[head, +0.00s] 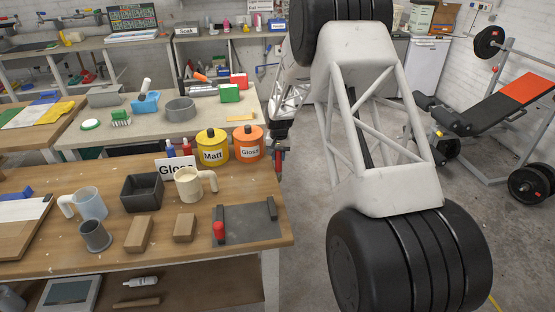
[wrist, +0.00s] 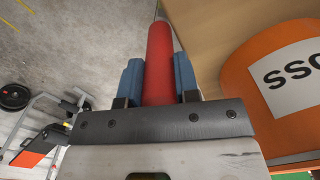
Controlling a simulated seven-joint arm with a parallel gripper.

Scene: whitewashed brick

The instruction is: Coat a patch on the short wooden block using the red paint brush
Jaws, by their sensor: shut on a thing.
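My gripper (head: 279,157) is at the right edge of the workbench, beside the orange tin. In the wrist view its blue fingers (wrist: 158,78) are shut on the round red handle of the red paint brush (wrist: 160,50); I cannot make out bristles. Two plain wooden blocks lie at the bench front: the short wooden block (head: 185,227) on the right and a longer one (head: 138,234) on its left. My gripper is apart from both, behind and to their right.
A dark tray (head: 245,233) with two raised bars and a red knob-like thing (head: 218,230) lies right of the blocks. Yellow Matt (head: 213,146) and orange Gloss (head: 249,143) tins, a cream mug (head: 189,184), a black box (head: 142,192) and a grey cup (head: 95,236) stand nearby.

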